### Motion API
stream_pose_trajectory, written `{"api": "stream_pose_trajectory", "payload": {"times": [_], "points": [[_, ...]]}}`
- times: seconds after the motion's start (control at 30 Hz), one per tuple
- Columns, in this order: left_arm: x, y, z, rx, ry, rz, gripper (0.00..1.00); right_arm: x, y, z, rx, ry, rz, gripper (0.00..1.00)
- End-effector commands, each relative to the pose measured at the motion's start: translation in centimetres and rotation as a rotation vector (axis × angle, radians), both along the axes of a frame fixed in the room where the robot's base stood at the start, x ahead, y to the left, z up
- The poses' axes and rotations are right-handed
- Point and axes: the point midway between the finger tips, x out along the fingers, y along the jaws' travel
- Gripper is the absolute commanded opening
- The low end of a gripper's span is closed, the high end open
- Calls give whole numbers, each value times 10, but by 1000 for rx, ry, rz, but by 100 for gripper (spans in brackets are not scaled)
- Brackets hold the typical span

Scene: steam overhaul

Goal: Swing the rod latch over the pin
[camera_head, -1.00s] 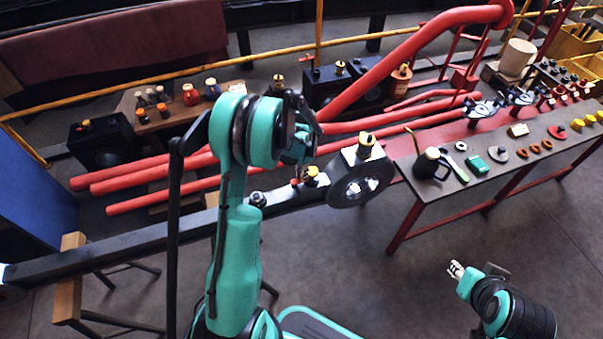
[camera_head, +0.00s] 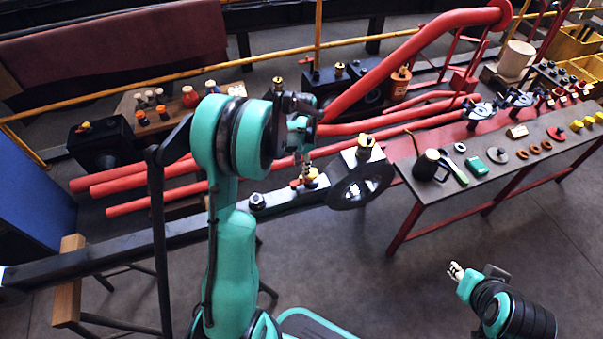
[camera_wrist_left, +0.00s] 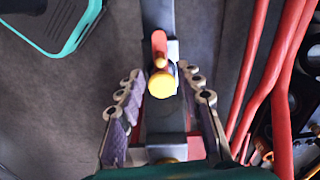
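A long dark rod (camera_head: 150,237) runs from lower left to a round black end (camera_head: 343,199). On it sit a small fitting with a brass top and red part (camera_head: 311,181) and, left of that, a silver nut-like piece (camera_head: 257,200). In the left wrist view a red lever with a yellow end (camera_wrist_left: 161,80) stands over the rod; I cannot tell for certain whether it is the latch. My left gripper (camera_head: 306,165) is above the fitting. Its fingers (camera_wrist_left: 163,108) are open, one on each side of the rod, with no clear contact. The pin is not clearly identifiable. My right gripper (camera_head: 456,271) is low at right, away from the rod.
Red pipes (camera_head: 150,203) run behind the rod. A workbench (camera_head: 425,188) with a dark mug (camera_head: 428,164) and several small parts stands at right. A wooden shelf (camera_head: 170,125) with bottles is behind.

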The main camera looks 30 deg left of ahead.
Motion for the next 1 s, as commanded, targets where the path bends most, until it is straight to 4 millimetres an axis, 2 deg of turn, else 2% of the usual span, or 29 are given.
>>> {"api": "stream_pose_trajectory", "payload": {"times": [0.1,0.33,1.0], "points": [[0,0,27,0,0,0,36,0,0,0,0,0,0,33],[0,0,57,0,0,0,36,0,0,0,0,0,0,33],[-2,-3,66,2,-7,5,36,0,0,0,0,0,0,33]]}}
